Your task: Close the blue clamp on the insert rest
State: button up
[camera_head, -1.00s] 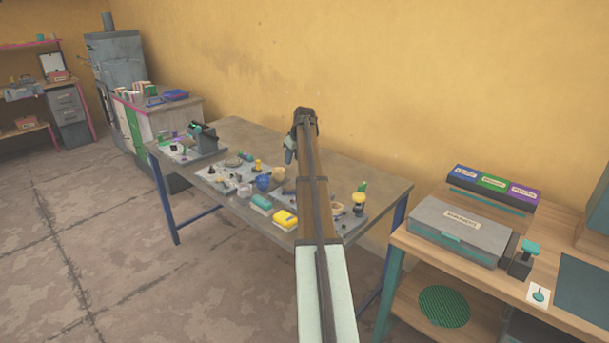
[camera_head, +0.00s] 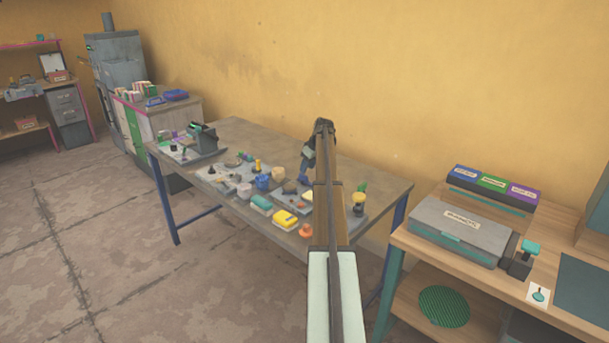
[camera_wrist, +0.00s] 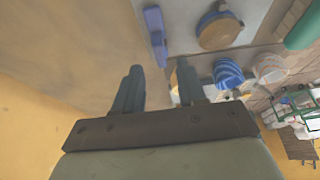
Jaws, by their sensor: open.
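My gripper (camera_head: 307,168) hangs above the back part of the grey worktable (camera_head: 345,168). In the wrist view its two dark fingers (camera_wrist: 158,85) are apart with nothing between them. A blue-violet upright piece (camera_wrist: 154,28) lies ahead of the fingers, apart from them; it may be the blue clamp, but I cannot tell its position. To its right is a round brown piece with a blue edge (camera_wrist: 220,31) on a grey plate, possibly the insert rest. In the head view my arm and gripper hide part of this area, so I cannot pick out the clamp there.
A press-like device (camera_head: 203,138) stands at the table's left end. The yellow wall (camera_head: 400,70) is close behind.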

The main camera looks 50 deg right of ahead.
aim_at(304, 175)
jog(key=shift+x, duration=2.55)
jog(key=shift+c, duration=0.4)
grip_shut()
